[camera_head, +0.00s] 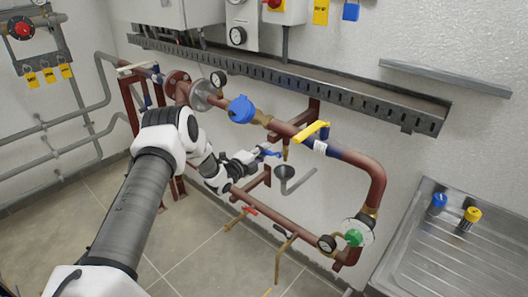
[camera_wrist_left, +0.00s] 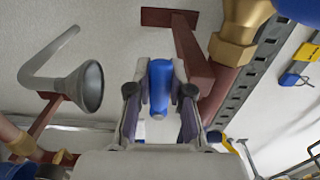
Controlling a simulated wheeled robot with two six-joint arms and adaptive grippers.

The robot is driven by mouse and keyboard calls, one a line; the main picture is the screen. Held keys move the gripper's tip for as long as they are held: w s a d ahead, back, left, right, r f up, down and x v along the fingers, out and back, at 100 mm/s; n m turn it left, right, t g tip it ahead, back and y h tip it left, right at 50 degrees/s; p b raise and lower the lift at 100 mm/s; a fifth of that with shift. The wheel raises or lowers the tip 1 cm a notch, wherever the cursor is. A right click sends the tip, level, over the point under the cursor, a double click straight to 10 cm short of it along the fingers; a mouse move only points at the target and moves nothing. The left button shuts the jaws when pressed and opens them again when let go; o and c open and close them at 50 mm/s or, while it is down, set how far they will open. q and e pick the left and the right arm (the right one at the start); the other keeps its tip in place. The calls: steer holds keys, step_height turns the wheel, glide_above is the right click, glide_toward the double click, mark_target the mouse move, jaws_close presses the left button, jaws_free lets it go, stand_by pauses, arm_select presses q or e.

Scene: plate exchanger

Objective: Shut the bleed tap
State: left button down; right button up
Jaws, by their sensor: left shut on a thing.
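The bleed tap's blue handle (camera_head: 269,152) is near the middle of the head view, beside a small brass outlet (camera_head: 285,151) under the red-brown pipe. A grey funnel (camera_head: 284,172) with a bent drain tube is just below; it also shows in the left wrist view (camera_wrist_left: 88,87). My left gripper (camera_head: 259,154) reaches the handle from the left. In the left wrist view its fingers (camera_wrist_left: 160,100) are shut on the blue handle (camera_wrist_left: 160,86), one on each side. The tap's body is mostly hidden there. My right gripper is in neither view.
The pipe carries a blue-capped fitting (camera_head: 241,110) and a yellow lever (camera_head: 311,131) close to my left gripper. A cable tray (camera_head: 290,77) runs above. A steel sink (camera_head: 430,265) stands at right.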

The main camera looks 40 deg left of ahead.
arm_select(q)
steer(key=shift+r+m, duration=0.1)
steer(key=shift+m, duration=0.3)
steer(key=c, duration=1)
jaws_free()
steer(key=s, duration=0.8)
steer(key=shift+a, duration=0.25)
